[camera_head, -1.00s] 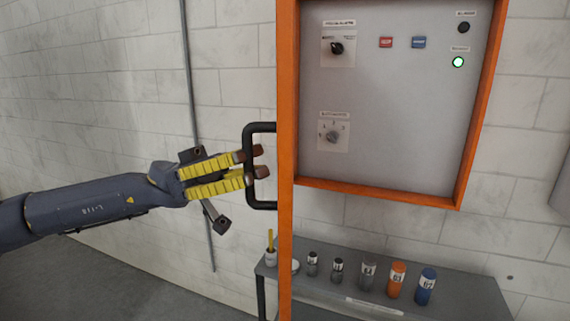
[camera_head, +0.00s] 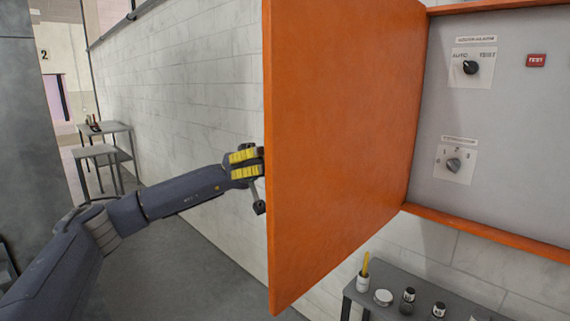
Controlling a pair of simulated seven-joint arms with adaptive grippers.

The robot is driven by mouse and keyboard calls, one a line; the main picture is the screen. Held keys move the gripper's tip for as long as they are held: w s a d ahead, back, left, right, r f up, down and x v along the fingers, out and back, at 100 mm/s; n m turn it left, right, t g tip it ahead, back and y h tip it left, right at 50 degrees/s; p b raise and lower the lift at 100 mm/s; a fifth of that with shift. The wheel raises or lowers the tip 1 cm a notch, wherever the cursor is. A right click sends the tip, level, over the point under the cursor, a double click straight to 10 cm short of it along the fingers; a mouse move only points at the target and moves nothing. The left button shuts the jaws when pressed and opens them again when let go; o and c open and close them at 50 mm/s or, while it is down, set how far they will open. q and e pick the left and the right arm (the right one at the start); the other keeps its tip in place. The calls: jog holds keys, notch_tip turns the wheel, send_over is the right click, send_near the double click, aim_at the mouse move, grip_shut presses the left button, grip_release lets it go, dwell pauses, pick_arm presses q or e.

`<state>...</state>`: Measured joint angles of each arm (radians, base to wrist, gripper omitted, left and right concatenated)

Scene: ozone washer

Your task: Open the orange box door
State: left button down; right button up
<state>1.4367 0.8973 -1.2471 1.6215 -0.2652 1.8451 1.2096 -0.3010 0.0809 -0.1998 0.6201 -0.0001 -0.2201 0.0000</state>
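The orange box door (camera_head: 345,130) stands swung open in the middle of the head view, its broad flat face showing. The grey control panel (camera_head: 505,100) inside the orange box is exposed at the right. My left gripper (camera_head: 258,162), with yellow finger pads, is at the door's free left edge. My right gripper is not in view.
A grey shelf (camera_head: 395,311) with several small bottles stands below the box at the lower right. A white block wall (camera_head: 185,85) runs behind my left arm. Small grey tables (camera_head: 102,150) stand far left, and the floor between is clear.

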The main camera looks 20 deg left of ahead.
pick_arm(q)
jog(key=shift+w+a+r, duration=0.1)
jog(key=shift+a+r, duration=0.15)
jog(key=shift+a, duration=0.05)
jog(key=c, duration=1.5)
grip_release()
jog(key=shift+f, duration=0.1)
jog(key=shift+o, duration=0.2)
jog(key=v, duration=1.2)
